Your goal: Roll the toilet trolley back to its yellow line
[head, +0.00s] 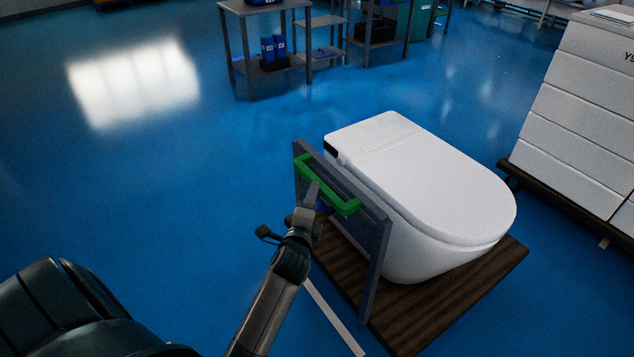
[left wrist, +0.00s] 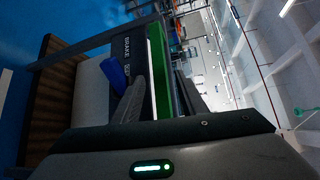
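The toilet trolley has a dark wooden base (head: 455,300) and an upright grey frame (head: 375,245) with a green handle (head: 325,185). A white toilet (head: 430,185) with its lid closed sits on it. My left gripper (head: 314,192) is at the handle. In the left wrist view its fingers (left wrist: 160,98) lie on either side of the green bar (left wrist: 158,70); whether they press on it is unclear. A blue lever (left wrist: 113,75) shows beside a panel marked BRAKE (left wrist: 128,50). A pale strip (head: 335,318) lies on the floor by the trolley; no clearly yellow line shows. My right gripper is not in view.
A stack of white boxes (head: 580,100) stands on a dark pallet (head: 560,195) to the right, near the trolley. Grey tables (head: 270,65) with blue containers (head: 273,48) are at the back. The blue floor (head: 150,170) to the left is clear.

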